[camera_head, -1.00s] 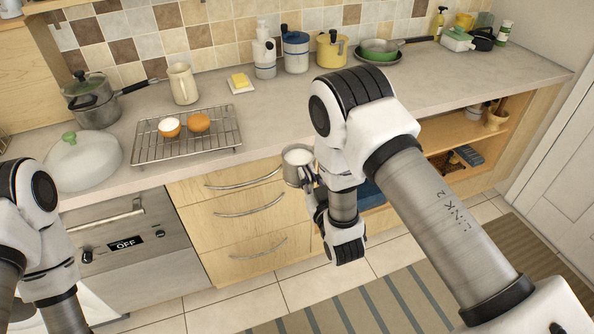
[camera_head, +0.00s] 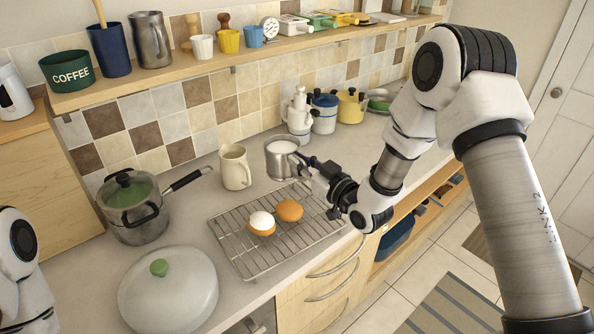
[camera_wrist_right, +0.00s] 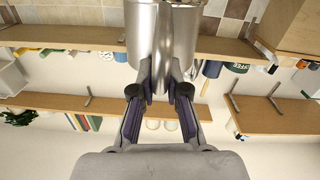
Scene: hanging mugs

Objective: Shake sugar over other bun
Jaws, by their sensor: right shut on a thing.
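My right gripper (camera_head: 308,170) is shut on a steel sugar shaker (camera_head: 279,164), a metal cup with white sugar showing at its top. It holds the shaker roughly upright just behind the wire rack (camera_head: 224,240). In the right wrist view, the fingers (camera_wrist_right: 160,85) close on the shiny shaker (camera_wrist_right: 145,30). Two buns sit on the rack: a white-topped bun (camera_head: 262,222) and a plain orange-brown bun (camera_head: 289,210) to its right. The shaker is nearer the plain bun but not directly over it. My left gripper is out of view.
A cream jug (camera_head: 235,167) stands left of the shaker. A lidded pot (camera_head: 130,208) and a domed lid (camera_head: 168,293) stand at the left. A wall shelf (camera_head: 230,62) holds mugs above.

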